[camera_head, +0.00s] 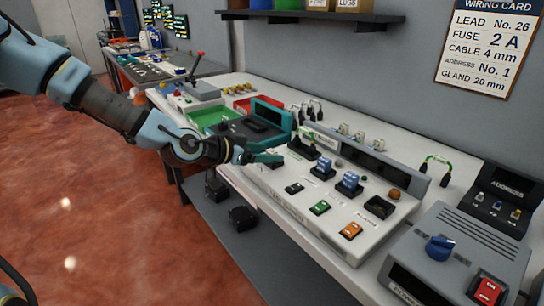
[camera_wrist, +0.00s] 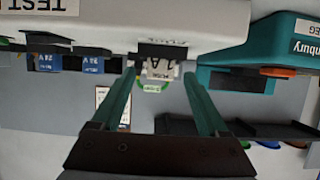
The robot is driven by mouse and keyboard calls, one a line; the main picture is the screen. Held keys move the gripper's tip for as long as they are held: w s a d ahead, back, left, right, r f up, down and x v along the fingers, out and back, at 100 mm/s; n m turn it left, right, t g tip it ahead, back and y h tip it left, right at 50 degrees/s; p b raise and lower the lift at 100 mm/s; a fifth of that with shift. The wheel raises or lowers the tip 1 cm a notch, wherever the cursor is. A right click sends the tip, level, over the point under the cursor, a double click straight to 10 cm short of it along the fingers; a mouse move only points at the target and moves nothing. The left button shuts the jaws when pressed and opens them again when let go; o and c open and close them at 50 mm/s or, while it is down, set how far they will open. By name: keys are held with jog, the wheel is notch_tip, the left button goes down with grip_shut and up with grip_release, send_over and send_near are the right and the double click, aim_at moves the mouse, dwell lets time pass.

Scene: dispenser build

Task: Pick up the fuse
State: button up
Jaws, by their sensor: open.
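My gripper (camera_head: 268,159) is over the left end of the pale test console (camera_head: 290,205). In the wrist view my gripper (camera_wrist: 159,75) is open, with its two teal fingers spread. A small pale block marked what looks like "1 A" (camera_wrist: 160,68) lies between the fingertips, with a gap on each side; it looks like a fuse. Its upper end is at a dark holder (camera_wrist: 162,50). I cannot make out this block in the head view, where the gripper covers that area. The wiring card (camera_head: 487,48) on the wall reads "FUSE 2 A".
Blue blocks (camera_head: 349,180) stand upright on the console to the right of the gripper. Several small pale parts (camera_head: 360,135) stand behind it. A teal machine (camera_head: 268,118) and a green tray (camera_head: 210,117) are to the left. A grey box with a blue knob (camera_head: 440,248) is at right.

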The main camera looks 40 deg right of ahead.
jog(key=shift+c, duration=0.3)
grip_shut()
dwell(0.4)
